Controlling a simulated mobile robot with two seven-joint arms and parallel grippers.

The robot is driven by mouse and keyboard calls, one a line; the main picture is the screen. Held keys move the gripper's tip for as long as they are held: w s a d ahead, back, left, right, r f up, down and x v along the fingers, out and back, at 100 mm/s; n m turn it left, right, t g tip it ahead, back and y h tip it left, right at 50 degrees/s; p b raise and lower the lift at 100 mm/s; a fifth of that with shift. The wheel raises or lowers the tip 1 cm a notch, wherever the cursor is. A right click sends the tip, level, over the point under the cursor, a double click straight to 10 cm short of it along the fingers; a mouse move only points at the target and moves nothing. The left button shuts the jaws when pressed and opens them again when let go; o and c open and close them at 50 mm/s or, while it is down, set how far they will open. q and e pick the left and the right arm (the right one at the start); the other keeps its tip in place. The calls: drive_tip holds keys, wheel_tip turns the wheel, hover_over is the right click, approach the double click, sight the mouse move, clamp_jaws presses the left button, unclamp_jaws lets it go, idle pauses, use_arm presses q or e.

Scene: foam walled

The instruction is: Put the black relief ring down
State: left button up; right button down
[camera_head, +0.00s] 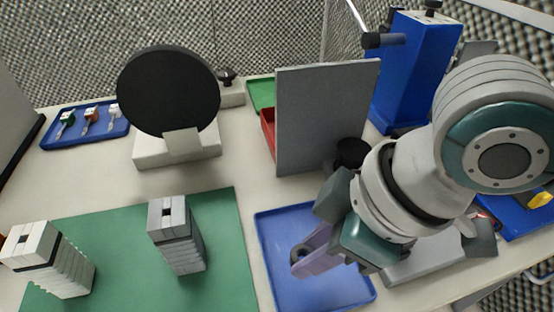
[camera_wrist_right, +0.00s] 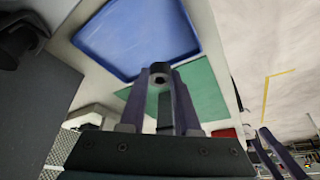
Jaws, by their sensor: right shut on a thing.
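My right gripper (camera_head: 306,256) comes down from the right in the head view and sits above the blue tray (camera_head: 275,225). In the right wrist view its fingers (camera_wrist_right: 162,90) are shut on a small black ring (camera_wrist_right: 160,79) at their tips. In the head view the ring (camera_head: 299,256) is small and dark and partly covered by the fingers. The ring appears held over the tray; its exact height is unclear. The blue tray (camera_wrist_right: 130,35) shows empty in the right wrist view.
A green mat (camera_head: 120,215) with two ribbed blocks, one white (camera_head: 65,275) and one grey (camera_head: 178,240), lies to the left. A grey upright panel (camera_head: 320,115) stands behind the tray. A black disc (camera_head: 168,90) on a white base and a blue machine (camera_head: 405,75) stand farther back.

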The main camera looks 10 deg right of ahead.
sight(305, 282)
drive_tip(key=shift+f+b, duration=0.55)
drive_tip(key=shift+f, duration=2.1)
drive_tip(key=shift+f, duration=0.2)
drive_tip(key=c, duration=0.6)
unclamp_jaws()
drive_tip(key=shift+r, duration=0.1)
